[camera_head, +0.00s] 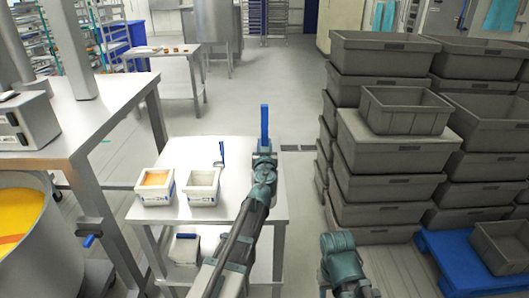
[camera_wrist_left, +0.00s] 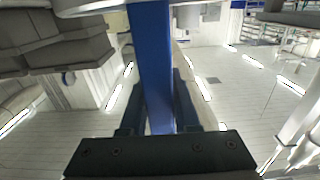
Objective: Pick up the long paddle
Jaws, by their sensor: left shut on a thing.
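A long blue paddle (camera_head: 264,122) stands upright in my left gripper (camera_head: 264,152), above the right part of the steel table. In the left wrist view the blue paddle (camera_wrist_left: 152,62) runs between the two dark fingers of the gripper (camera_wrist_left: 158,105), which are closed on it. The paddle's lower end is hidden by the gripper in the head view. A smaller blue tool (camera_head: 221,153) is on the table to the left of the gripper. My right arm shows at the bottom of the head view, but its gripper does not.
Two white tubs stand on the steel table (camera_head: 233,213): one with orange contents (camera_head: 155,188), one pale inside (camera_head: 202,188). Stacked grey crates (camera_head: 385,185) fill the right side. A large pot with yellow contents (camera_head: 22,225) is at left.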

